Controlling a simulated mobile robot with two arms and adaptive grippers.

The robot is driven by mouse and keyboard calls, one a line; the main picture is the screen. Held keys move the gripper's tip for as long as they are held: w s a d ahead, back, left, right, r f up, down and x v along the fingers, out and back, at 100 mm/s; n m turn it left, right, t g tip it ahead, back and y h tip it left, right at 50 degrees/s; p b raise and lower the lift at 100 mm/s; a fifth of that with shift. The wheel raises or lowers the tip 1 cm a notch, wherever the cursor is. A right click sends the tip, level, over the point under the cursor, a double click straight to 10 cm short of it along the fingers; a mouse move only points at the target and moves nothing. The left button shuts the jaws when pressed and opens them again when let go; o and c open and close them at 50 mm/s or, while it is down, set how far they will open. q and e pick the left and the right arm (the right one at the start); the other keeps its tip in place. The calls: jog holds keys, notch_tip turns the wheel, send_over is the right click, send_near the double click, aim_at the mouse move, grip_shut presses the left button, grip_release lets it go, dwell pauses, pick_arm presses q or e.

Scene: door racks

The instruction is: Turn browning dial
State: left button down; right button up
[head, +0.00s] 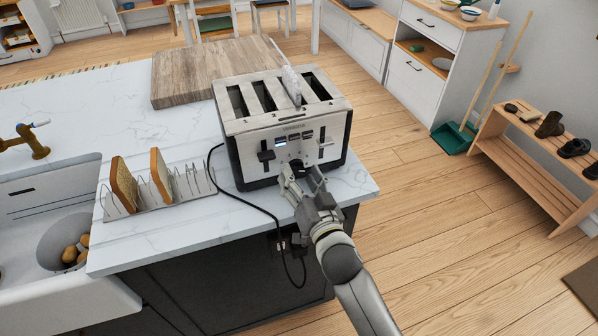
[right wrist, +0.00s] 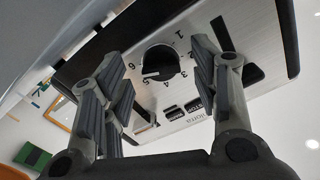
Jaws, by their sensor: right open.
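The toaster (head: 285,118) stands near the counter's corner, a steel four-slot one with two levers and several buttons on its front. Its browning dial (right wrist: 160,62) shows in the right wrist view as a black round knob with numbers around it. My right gripper (head: 303,172) is at the toaster's lower front, over the dial, which it partly hides in the head view. In the right wrist view its open fingers (right wrist: 162,90) stand on either side of the dial, and I cannot tell whether they touch it. My left gripper is not in view.
A toast rack (head: 187,190) with two bread slices (head: 160,174) stands left of the toaster. The black cord (head: 245,204) runs down over the counter's front edge. A wooden board (head: 195,68) lies behind, and a sink (head: 40,235) is at the left.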

jog(key=shift+w+a, duration=0.2)
jog(key=shift+w, duration=0.45)
jog(key=c, duration=1)
